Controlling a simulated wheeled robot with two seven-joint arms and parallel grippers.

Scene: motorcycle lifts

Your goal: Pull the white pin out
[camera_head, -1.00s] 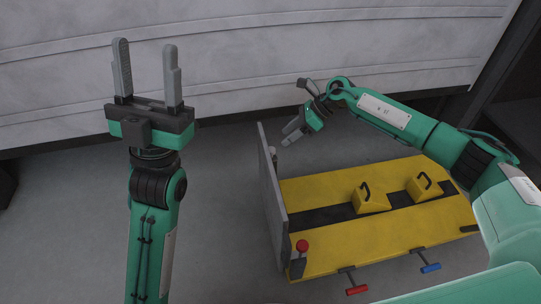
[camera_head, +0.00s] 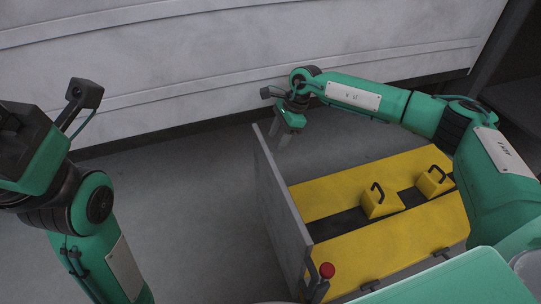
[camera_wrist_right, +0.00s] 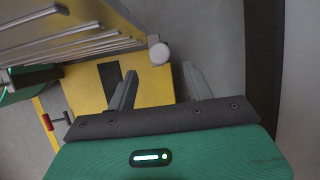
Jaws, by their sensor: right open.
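The right wrist view shows a pale, round-ended knob (camera_wrist_right: 158,50) at the end of the grey ribbed panel; it looks like the white pin's head. My right gripper (camera_wrist_right: 160,72) is open and empty, with the knob showing ahead, between the two fingertips in the picture. I cannot tell the remaining distance. In the head view my right gripper (camera_head: 285,138) hangs beside the upright panel's (camera_head: 276,195) far edge, and I cannot make out the pin there. My left gripper's body (camera_head: 32,150) is cut off at the left edge, with its fingers not clearly shown.
The yellow lift platform (camera_head: 375,245) carries two yellow blocks (camera_head: 380,203) (camera_head: 434,182) with black handles. A red knob (camera_head: 327,269) stands near the panel's front edge. A red handle (camera_wrist_right: 47,122) shows in the wrist view. A grey wall (camera_head: 200,60) stands behind.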

